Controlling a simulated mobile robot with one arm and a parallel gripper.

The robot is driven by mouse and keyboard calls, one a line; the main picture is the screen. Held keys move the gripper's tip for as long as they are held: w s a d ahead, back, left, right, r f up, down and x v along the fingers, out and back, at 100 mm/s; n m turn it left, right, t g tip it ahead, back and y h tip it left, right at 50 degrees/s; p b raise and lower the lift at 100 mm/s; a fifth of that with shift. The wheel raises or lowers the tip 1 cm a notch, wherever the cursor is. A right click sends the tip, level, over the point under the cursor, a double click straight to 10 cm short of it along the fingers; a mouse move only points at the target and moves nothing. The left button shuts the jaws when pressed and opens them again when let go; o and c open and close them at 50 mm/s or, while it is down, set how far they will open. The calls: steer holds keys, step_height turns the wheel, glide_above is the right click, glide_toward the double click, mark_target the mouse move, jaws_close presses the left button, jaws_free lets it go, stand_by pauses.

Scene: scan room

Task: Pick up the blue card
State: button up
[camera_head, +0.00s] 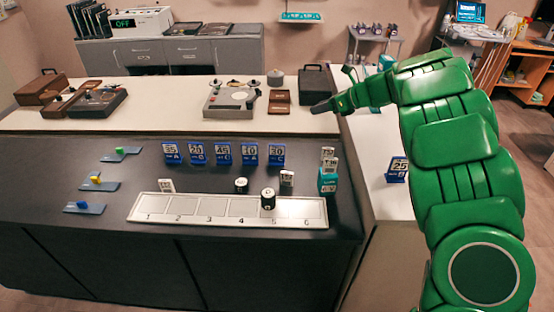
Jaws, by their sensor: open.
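Several upright blue pieces with white number labels, which look like cards or stands, form a row on the dark counter; the middle blue card (222,154) is one of them. Another blue card (397,169) marked 25 stands on the white surface at right, beside my green arm. I cannot tell which one the task means. A flat blue-grey plate (96,209) with a small blue block (82,205) lies at the left front. My gripper (322,107) is above the back white counter, right of and behind the row. It is open and appears empty, touching no card.
A white numbered tray (150,207) lies along the front, with black-and-white cylinders (268,199) on or near it. A teal holder (327,182) stands at its right. A grey tape-deck-like device (231,98) and brown cases (279,97) stand behind. Dark counter between the plates and tray is clear.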

steer(key=w+a+n+g+y, duration=0.2)
steer(key=a+n+g+y, duration=0.1)
steer(key=a+n, duration=0.3)
steer(key=shift+w+a+r+g, duration=0.25)
steer(key=shift+w+a+g, duration=0.1)
steer(key=shift+a+g, duration=0.35)
steer(key=shift+a+n+g, duration=0.2)
steer(key=shift+n+g, duration=0.1)
steer(key=shift+n, duration=0.2)
glide_toward(277, 161)
steer(key=shift+w+a+r, duration=0.15)
steer(key=shift+a+r, duration=1)
steer(key=shift+f+x, duration=0.1)
steer(key=shift+x, duration=1.85)
steer(key=shift+f+x, duration=0.15)
steer(key=shift+x, duration=1.8)
steer(key=shift+w+d, duration=0.1)
steer(key=shift+w, duration=0.1)
jaws_close()
